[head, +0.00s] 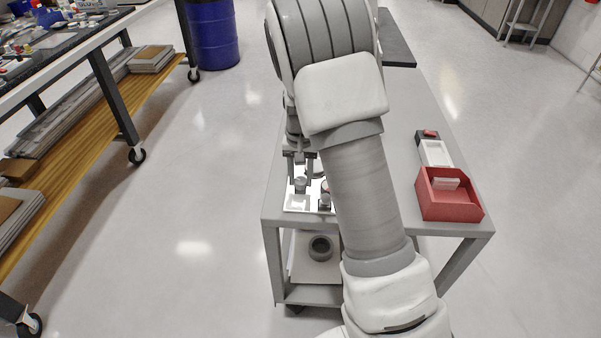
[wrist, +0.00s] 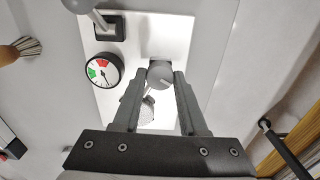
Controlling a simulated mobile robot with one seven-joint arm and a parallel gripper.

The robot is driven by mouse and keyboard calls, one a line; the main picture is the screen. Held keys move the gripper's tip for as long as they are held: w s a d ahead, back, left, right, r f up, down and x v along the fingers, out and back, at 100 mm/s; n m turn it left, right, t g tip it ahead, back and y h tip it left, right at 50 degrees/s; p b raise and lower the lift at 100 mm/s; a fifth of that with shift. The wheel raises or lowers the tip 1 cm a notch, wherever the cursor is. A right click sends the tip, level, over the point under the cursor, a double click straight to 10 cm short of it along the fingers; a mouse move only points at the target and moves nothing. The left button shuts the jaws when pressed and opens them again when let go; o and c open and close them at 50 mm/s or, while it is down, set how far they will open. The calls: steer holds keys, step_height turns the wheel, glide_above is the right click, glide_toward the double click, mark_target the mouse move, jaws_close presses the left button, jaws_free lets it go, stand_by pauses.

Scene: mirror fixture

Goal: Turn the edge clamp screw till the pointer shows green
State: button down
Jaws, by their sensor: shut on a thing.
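The mirror fixture's white plate (head: 296,207) lies on the near left part of the grey cart top; it also shows in the wrist view (wrist: 178,28). My gripper (wrist: 161,76) is shut on the grey round head of the clamp screw (wrist: 159,71), one finger on each side. In the head view my gripper (head: 300,158) is above the plate, partly hidden by my arm. The round dial (wrist: 102,70) sits left of the screw, with a red sector at the top and a green one at the left. Its thin dark pointer appears to point down and right, off the green.
A black block (wrist: 108,28) with a grey ball-ended lever stands near the dial. A brush (wrist: 24,48) lies to the left. A red bin (head: 449,205) and a white tray (head: 436,153) stand on the cart's right side. My arm covers the cart's middle.

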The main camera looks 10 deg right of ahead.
mark_target(300, 180)
steer(key=shift+m, duration=0.6)
steer(key=shift+c, duration=2.2)
jaws_free()
step_height(300, 180, up, 17)
steer(key=p, duration=0.3)
steer(key=shift+r, duration=0.2)
